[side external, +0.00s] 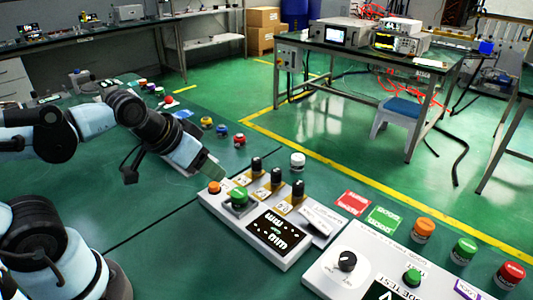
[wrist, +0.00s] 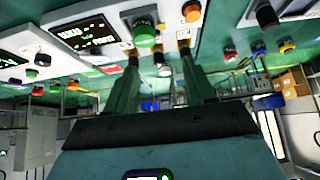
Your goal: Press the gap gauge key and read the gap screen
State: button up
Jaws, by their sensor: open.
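A white panel box (side external: 268,252) carries a green button (side external: 239,197), an orange button (side external: 214,187) and a black screen (side external: 278,232) with white characters. In the wrist view, which is upside down, the green button (wrist: 146,33), orange button (wrist: 191,10) and lit screen (wrist: 84,37) sit at the top. The labels are too small to read, so I cannot tell which button is the gap gauge key. My gripper (side external: 214,172) is just above and behind the two buttons, apparently apart from them. In the wrist view my gripper (wrist: 160,52) has its fingers spread, with nothing held.
Black knobs (side external: 276,178) stand along the box's back edge, close to my gripper. A second white panel (side external: 330,270) with a black knob (side external: 347,261) is at the front right. Red and green cards (side external: 383,218) and several coloured buttons lie beyond. Green tabletop is clear left of the box.

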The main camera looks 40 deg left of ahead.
grip_shut()
dwell(1.4)
